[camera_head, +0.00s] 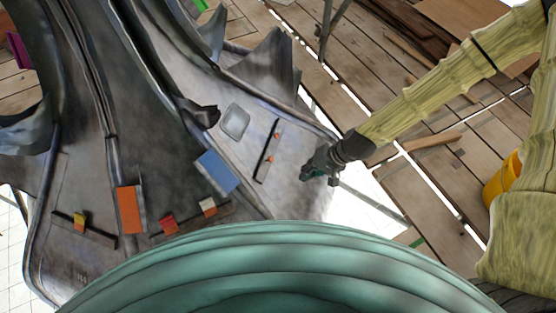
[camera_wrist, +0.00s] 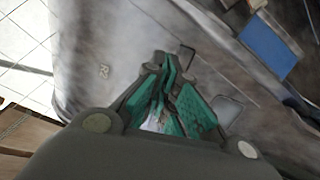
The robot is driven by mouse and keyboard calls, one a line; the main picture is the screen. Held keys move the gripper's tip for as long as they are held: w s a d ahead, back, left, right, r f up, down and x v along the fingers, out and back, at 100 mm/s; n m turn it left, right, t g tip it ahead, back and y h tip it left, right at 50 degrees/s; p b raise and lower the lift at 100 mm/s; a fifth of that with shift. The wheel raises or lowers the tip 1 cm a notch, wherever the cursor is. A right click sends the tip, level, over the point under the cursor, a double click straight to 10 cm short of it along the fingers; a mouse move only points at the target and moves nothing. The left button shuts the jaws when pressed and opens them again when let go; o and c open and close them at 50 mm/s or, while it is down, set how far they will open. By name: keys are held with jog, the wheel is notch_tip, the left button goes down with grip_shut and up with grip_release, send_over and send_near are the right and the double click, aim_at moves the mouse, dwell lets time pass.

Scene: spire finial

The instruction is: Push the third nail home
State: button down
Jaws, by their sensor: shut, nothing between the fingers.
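A dark narrow strip (camera_head: 266,151) lies on the grey sheet-metal face of the spire. Two small orange spots, an upper one (camera_head: 277,135) and a lower one (camera_head: 270,158), sit on it. They may be nail heads, but they are too small to tell. I cannot make out a third nail for certain. My gripper (camera_head: 308,176) is to the right of the strip, apart from it in the picture, over the right part of the metal face. In the wrist view my gripper (camera_wrist: 168,64) has its green-padded fingers shut and empty, with the metal behind them.
A blue panel (camera_head: 217,171), an orange panel (camera_head: 130,210) and a pale grey plate (camera_head: 235,122) are on the metal. A large green rounded form (camera_head: 270,260) fills the bottom. Wooden planks (camera_head: 440,175) and a yellow bucket (camera_head: 501,178) are at right.

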jog(key=w+r+t+y+b, duration=0.1)
jog(key=w+y+b, duration=0.1)
jog(key=w+b, duration=0.4)
jog(key=shift+w+d+r, duration=0.25)
jog(key=shift+w, duration=1.45)
jog(key=b, duration=0.5)
send_near(270, 159)
notch_tip(270, 159, down, 5)
jog(key=w+a, duration=0.3)
jog(key=shift+a+f, duration=0.3)
